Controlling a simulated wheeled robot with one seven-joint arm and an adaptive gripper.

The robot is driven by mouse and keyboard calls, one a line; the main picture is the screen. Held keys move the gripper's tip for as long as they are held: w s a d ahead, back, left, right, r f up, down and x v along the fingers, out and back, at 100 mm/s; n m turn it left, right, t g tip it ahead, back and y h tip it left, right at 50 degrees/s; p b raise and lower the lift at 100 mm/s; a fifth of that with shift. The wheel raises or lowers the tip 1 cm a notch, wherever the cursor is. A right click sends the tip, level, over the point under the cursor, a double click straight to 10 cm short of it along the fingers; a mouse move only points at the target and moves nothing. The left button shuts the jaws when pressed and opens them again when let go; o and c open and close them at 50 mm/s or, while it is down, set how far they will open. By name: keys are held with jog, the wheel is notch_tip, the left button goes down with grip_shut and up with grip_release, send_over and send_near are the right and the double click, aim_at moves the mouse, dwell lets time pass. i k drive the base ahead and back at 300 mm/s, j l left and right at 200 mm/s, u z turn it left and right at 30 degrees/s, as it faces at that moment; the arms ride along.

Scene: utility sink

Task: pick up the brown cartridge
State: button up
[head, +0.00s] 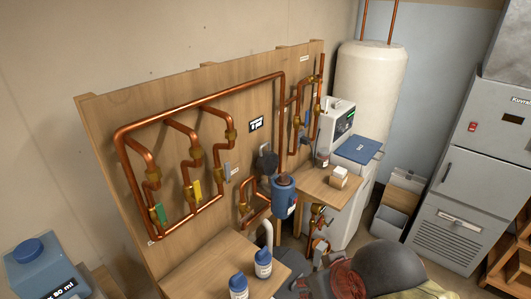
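No separate brown cartridge stands out clearly in the head view. A small jar (322,159) with brownish contents stands on the right wooden shelf. I cannot make out my gripper or its fingers. A dark grey rounded shape and a reddish mass fill the bottom edge, and I cannot tell what they are.
Copper pipes (200,112) cover the wooden board (110,110). Two white-and-blue bottles, one here (263,264), stand on the lower wooden top (205,262). A small box (339,177) sits on the right shelf (312,188). A blue jug (42,272) is at left, a grey cabinet (470,170) at right.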

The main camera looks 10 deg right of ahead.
aim_at(283, 180)
jog(key=i+l+u, duration=0.25)
jog(key=i+l, duration=0.15)
jog(key=i+l+u, duration=0.2)
jog(key=i+l, duration=0.15)
jog(key=l, duration=0.2)
